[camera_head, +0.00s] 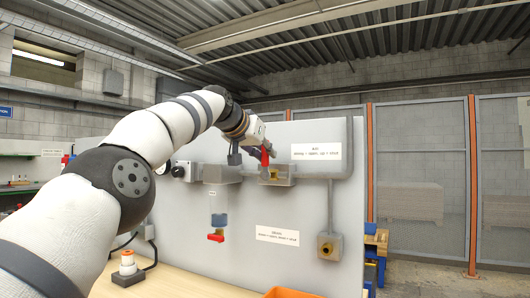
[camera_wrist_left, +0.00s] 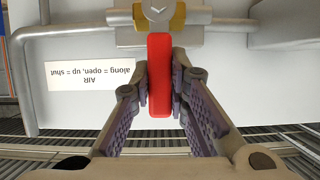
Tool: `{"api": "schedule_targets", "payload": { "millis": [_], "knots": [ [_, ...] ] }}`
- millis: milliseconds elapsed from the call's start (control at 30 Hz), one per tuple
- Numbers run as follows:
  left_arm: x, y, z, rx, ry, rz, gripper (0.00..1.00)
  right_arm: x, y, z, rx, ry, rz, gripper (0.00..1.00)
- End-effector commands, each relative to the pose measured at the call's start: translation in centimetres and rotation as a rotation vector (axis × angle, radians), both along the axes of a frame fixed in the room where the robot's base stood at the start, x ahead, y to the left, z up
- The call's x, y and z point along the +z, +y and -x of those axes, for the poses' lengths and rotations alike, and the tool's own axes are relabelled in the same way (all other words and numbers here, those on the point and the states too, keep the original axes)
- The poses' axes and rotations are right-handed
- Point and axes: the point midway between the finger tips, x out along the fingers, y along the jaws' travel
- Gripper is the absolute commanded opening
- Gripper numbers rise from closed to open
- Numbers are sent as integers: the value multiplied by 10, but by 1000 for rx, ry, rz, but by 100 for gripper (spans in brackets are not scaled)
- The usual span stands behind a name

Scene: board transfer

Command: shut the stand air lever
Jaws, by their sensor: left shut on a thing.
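The red air lever (camera_head: 265,157) is on the pipe at the upper part of the grey panel. It also shows in the left wrist view (camera_wrist_left: 159,75), attached to a brass valve body (camera_wrist_left: 183,15). That view is upside down; the lever points up, across the pipe. My left gripper (camera_head: 268,152) is at the lever, its two fingers on either side and shut on it in the left wrist view (camera_wrist_left: 160,92). The AIR label (camera_head: 316,152) reads along = open, up = shut. My right gripper is not in view.
Below on the panel is a second valve with a blue body (camera_head: 219,220) and red handle (camera_head: 215,237), near another label (camera_head: 277,235). A brass outlet (camera_head: 327,248) is at lower right.

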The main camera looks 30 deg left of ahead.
Motion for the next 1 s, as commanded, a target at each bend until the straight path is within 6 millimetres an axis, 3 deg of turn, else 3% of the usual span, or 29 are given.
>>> {"api": "schedule_targets", "payload": {
  "millis": [100, 133, 200, 633, 1000],
  "knots": [
    [-1, -1, -1, -3, 1, -1, 0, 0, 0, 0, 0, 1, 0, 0],
    [-1, -1, -1, -3, 2, -1, 20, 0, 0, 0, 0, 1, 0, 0],
    [-1, -1, -1, -2, 2, -1, 36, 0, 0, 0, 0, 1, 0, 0],
    [4, 0, 6, -1, 1, -2, 37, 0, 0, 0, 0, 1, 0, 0],
    [24, -1, 56, -2, -1, 0, 37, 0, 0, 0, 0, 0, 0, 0]
  ]
}}
